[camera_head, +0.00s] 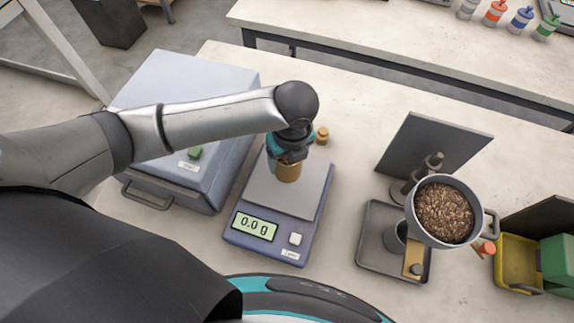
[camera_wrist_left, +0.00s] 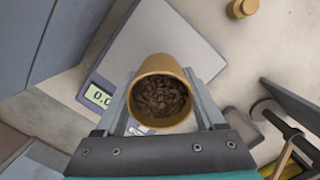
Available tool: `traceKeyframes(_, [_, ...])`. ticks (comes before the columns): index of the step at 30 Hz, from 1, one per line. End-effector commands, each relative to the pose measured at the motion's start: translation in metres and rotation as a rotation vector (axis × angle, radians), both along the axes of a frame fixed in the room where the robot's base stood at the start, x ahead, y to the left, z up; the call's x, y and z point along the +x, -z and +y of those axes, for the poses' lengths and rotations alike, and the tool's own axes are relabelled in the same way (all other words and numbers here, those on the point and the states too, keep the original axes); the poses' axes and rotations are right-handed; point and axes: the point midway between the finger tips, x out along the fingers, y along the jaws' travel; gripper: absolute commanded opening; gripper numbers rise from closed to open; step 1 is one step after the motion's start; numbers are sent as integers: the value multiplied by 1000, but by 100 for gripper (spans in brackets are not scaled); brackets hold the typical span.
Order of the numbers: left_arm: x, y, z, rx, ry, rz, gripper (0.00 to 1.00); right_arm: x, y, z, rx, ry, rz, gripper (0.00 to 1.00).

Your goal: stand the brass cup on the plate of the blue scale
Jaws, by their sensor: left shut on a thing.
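The brass cup (camera_head: 288,173) is upright in my left gripper (camera_head: 287,157), over the plate (camera_head: 258,192) of the blue scale (camera_head: 272,251). In the left wrist view the fingers are shut on both sides of the cup (camera_wrist_left: 158,63), which holds brown pellets (camera_wrist_left: 160,97). The plate (camera_wrist_left: 140,32) lies beneath it. I cannot tell whether the cup's base touches the plate. The scale display (camera_head: 255,225) reads 0.0 g. My right gripper is not in view.
A grey-blue machine (camera_head: 185,80) stands left of the scale. A small brass weight (camera_head: 322,135) sits behind the plate. To the right are a pellet-filled hopper (camera_head: 445,212) on a stand, a grey tray (camera_head: 375,265) and a yellow bin (camera_head: 517,265).

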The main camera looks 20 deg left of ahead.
Motion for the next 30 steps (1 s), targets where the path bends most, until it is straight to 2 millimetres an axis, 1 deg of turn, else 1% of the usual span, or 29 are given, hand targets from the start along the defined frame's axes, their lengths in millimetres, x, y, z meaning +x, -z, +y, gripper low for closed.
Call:
traceKeyframes(1, [-2, 11, 0, 2, 0, 5, 14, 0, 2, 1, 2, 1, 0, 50])
traceKeyframes(3, [-2, 22, 0, 2, 0, 5, 14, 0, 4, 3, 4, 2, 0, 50])
traceKeyframes(6, [-1, 33, 0, 2, 1, 4, 14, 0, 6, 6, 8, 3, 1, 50])
traceKeyframes(19, [-1, 38, 0, 1, 1, 2, 14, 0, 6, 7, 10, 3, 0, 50])
traceKeyframes(20, [-1, 38, 0, 0, 1, 1, 73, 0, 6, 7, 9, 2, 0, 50])
traceKeyframes(27, [-1, 38, 0, 1, 1, 2, 100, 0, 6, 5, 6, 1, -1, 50])
traceKeyframes(30, [-1, 38, 0, 1, 1, 2, 100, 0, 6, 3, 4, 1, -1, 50])
